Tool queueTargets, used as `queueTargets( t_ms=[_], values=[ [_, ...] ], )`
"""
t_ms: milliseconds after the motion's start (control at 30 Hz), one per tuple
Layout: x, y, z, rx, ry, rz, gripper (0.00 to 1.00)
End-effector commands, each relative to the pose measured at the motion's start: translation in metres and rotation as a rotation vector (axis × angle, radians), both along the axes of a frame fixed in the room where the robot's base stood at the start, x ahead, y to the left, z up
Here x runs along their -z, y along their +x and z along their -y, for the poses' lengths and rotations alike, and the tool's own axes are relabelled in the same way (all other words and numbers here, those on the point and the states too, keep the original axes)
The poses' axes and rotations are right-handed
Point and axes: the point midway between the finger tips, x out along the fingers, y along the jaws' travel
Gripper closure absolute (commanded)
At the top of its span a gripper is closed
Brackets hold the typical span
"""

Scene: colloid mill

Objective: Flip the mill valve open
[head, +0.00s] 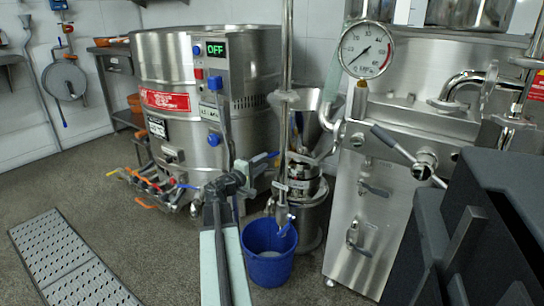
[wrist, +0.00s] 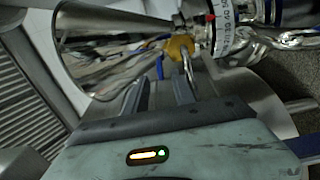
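The steel colloid mill (head: 303,168) stands mid-view, with its cone hopper (head: 312,108) on top. In the wrist view the hopper (wrist: 105,35) lies at the left and the numbered ring (wrist: 226,28) at the upper right. A yellow knob (wrist: 180,46) shows beyond the fingers. My gripper (wrist: 162,88) has its two fingers apart with nothing visibly held. In the head view my gripper (head: 238,182) is left of the mill.
A blue bucket (head: 268,254) stands on the floor below the outlet. A large steel tank (head: 180,95) with an OFF display is behind left. A steel cabinet (head: 372,190) with gauge and levers is close on the right. A floor grate (head: 72,262) lies left, with open floor around.

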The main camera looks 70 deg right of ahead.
Motion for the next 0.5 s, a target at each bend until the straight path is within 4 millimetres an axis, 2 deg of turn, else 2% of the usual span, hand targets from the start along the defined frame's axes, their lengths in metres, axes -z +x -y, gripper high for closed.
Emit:
queueTargets(
  t_ms=[167, 400, 500],
  values=[
    [0.000, -0.004, 0.017, -0.001, 0.000, 0.000, 0.69],
    [0.000, -0.016, 0.060, -0.002, 0.000, 0.000, 0.69],
    [0.000, -0.020, 0.071, -0.003, 0.000, 0.000, 0.69]
  ],
)
